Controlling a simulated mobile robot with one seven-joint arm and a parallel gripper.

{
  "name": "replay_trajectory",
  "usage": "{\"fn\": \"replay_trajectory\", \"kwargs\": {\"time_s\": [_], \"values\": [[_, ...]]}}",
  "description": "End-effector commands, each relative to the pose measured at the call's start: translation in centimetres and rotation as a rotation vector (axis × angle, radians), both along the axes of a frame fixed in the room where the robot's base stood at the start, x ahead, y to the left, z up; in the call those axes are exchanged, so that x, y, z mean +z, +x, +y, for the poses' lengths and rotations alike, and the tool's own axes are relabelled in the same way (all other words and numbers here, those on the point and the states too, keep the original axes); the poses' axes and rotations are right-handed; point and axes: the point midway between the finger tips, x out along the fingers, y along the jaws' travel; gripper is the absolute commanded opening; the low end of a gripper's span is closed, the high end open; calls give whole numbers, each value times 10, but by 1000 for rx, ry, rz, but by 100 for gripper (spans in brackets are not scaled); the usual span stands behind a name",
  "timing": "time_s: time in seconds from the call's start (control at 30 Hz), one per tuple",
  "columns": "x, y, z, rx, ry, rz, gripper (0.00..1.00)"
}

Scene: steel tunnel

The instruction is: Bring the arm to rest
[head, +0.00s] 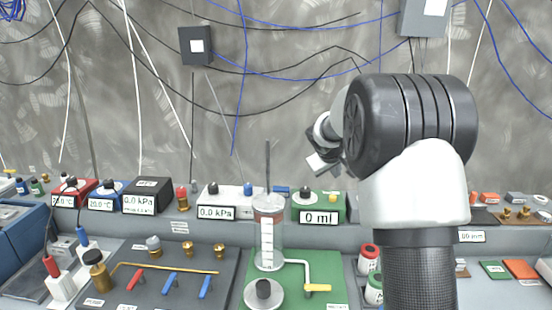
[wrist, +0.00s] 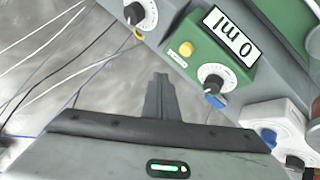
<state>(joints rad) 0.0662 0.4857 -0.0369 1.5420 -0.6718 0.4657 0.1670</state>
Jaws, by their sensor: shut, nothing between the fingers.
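My arm rises at the right of the head view, its dark elbow joint large in front of the wall. My gripper (head: 322,165) shows small beyond the elbow, partly hidden by the arm, above the row of instrument boxes. In the wrist view my gripper (wrist: 159,82) is shut, its fingers together and empty. It is apart from the green box (wrist: 222,55), which reads "0 ml".
The green box (head: 319,207) stands on the rear ledge beside a white "0.0 kPa" box (head: 218,200). A clear cylinder (head: 268,235) with an upright rod stands on a green panel in front. Loose cables hang along the wall.

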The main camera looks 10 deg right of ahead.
Motion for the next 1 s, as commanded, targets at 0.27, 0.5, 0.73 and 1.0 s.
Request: {"fn": "replay_trajectory", "kwargs": {"time_s": [0.27,0.5,0.73,1.0], "values": [[118,-131,36,-81,145,18,0],[167,-281,83,-122,316,71,0],[166,-392,122,-119,456,125,0],[153,-432,138,-110,512,153,0]]}}
